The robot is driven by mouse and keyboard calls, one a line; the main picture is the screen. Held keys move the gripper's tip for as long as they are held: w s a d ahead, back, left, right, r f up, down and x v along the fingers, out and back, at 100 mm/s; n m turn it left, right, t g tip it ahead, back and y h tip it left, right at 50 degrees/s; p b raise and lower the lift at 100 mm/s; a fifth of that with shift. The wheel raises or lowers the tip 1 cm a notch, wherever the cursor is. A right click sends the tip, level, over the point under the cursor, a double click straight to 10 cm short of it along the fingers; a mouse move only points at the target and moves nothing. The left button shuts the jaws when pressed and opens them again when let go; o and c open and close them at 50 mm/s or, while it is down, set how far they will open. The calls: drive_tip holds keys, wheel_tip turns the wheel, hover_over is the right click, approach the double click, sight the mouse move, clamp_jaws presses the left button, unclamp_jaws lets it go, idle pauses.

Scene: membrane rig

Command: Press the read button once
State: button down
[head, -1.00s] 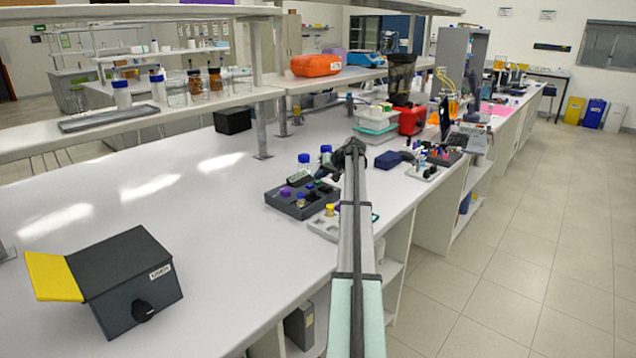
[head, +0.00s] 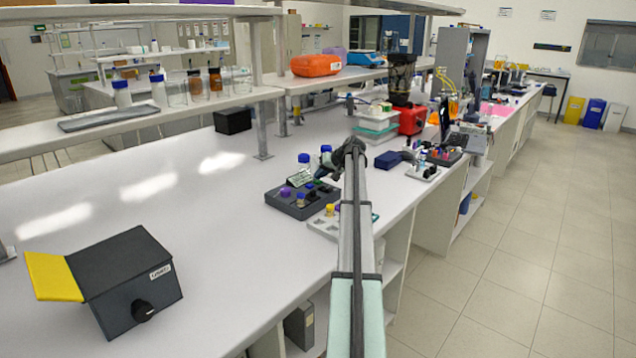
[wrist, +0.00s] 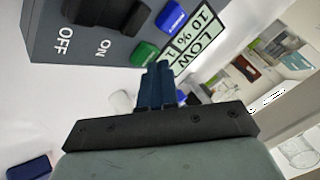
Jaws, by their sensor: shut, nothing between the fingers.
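In the wrist view a dark grey panel (wrist: 52,38) carries a black rocker switch marked ON and OFF, a green button (wrist: 145,52) and a blue button (wrist: 170,17). The lettering on both buttons is too small to read. Beside them a display (wrist: 196,40) reads LOW and 10 %. My gripper (wrist: 158,68) is shut and empty, its dark blue fingertips just below the green button and display in the picture; I cannot tell whether they touch anything. In the head view my gripper (head: 322,172) is over the dark grey rig (head: 290,207) and partly hides it.
A light tray (head: 325,231) stands in front of the rig, and blue-capped bottles (head: 304,164) stand behind it. A dark box with a yellow flap (head: 125,280) is at the front left. The bench between is clear.

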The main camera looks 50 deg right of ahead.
sight(320, 181)
drive_tip(key=shift+r, duration=0.55)
drive_tip(key=shift+r, duration=0.15)
drive_tip(key=shift+r, duration=2.35)
